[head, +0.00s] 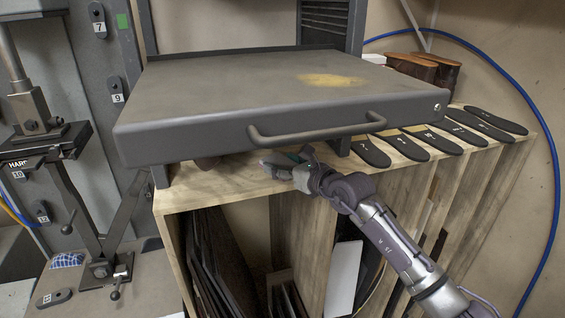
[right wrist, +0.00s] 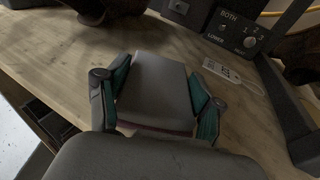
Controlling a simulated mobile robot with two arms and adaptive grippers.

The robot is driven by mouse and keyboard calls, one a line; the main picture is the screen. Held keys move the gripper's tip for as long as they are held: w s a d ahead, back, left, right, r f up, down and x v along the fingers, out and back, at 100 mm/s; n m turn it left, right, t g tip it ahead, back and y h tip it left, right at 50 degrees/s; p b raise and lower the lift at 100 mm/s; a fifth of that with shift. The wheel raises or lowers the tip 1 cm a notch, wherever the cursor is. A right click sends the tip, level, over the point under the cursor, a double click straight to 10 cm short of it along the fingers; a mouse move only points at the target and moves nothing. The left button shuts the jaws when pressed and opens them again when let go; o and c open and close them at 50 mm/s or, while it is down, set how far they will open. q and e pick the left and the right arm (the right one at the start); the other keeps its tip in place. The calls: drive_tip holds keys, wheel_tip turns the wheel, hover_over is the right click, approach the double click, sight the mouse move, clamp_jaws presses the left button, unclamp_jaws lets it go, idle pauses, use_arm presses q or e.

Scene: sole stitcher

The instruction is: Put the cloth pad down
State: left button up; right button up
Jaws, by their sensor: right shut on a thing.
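My right gripper (head: 292,161) reaches in from the lower right, low beneath the front edge of the grey lidded machine. In the right wrist view, its two green-lined fingers (right wrist: 160,92) are shut on the sides of a grey pad (right wrist: 160,75), which I take to be the cloth pad. The pad has a dark reddish near edge and is over the wooden bench top (right wrist: 55,45). I cannot tell whether it touches the wood. In the head view the pad is small and hard to separate from the gripper. My left gripper is not in view.
The machine's grey top (head: 240,90) with its front handle (head: 315,130) overhangs my right gripper. Several dark numbered insoles (head: 405,147) lie along the bench to the right. A control box with a knob (right wrist: 245,35) and a white tag (right wrist: 221,69) are beyond the pad.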

drive_tip(key=shift+f, duration=0.1)
drive_tip(key=o, duration=1.1)
drive_tip(key=shift+o, duration=0.2)
drive_tip(key=shift+r, duration=0.2)
drive_tip(key=shift+s+d+f, duration=0.1)
drive_tip(key=shift+s+d, duration=0.1)
drive_tip(key=shift+s, duration=0.05)
drive_tip(key=b+v, duration=0.3)
drive_tip(key=v, duration=0.8)
drive_tip(key=shift+d, duration=0.2)
